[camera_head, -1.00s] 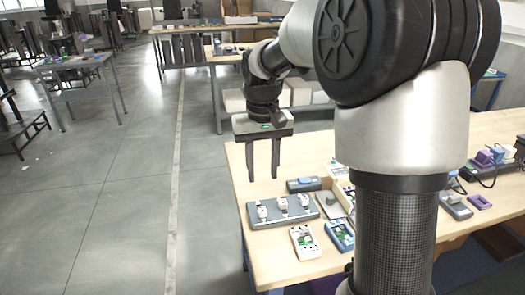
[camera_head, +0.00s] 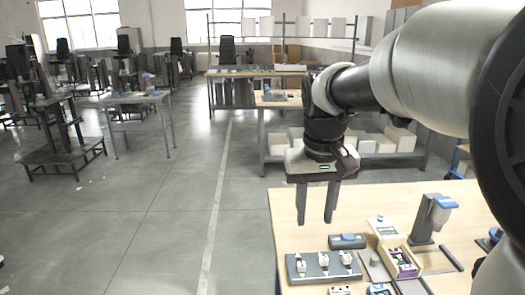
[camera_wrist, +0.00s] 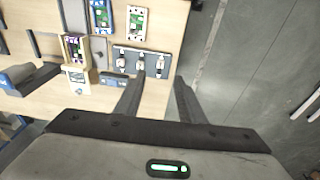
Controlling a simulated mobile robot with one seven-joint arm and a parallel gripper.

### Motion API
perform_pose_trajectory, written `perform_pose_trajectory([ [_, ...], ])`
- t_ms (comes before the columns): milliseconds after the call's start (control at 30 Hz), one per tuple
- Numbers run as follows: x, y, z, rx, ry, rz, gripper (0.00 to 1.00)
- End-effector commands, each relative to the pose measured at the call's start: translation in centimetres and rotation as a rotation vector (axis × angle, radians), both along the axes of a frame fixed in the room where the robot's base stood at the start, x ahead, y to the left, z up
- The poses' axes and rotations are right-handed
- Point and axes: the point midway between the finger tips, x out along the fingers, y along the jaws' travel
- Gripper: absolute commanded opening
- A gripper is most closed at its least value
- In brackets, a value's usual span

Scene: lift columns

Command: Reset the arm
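My gripper (camera_head: 316,205) hangs above the left part of the wooden workbench (camera_head: 290,222), fingers pointing down. Its two fingers are apart with nothing between them. In the wrist view the gripper (camera_wrist: 158,85) is also open and empty, its fingers reaching toward the bench edge. A grey fixture (camera_head: 323,268) with several white parts on it lies below the gripper on the bench, apart from it. The fixture also shows in the wrist view (camera_wrist: 127,55).
A grey and blue device (camera_head: 347,241), an open box with a circuit board (camera_head: 402,263) and an upright grey and blue device (camera_head: 432,217) stand on the bench. The floor (camera_head: 140,235) left of the bench is clear. Shelves with white boxes (camera_head: 375,143) stand behind.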

Motion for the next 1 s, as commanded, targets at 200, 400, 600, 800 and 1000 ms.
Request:
perform_pose_trajectory([
  [200,-8.1,-0.2,1.6,-0.006,-0.170,0.000,0.36],
  [400,-12.3,-0.3,0.9,0.010,-0.270,0.000,0.36],
  [600,-15.4,-0.3,-0.5,0.032,-0.349,0.002,0.36],
  [800,-15.7,-0.2,3.6,0.035,-0.358,0.003,0.36],
  [1000,-15.7,-0.2,8.2,0.035,-0.358,0.003,0.36],
])
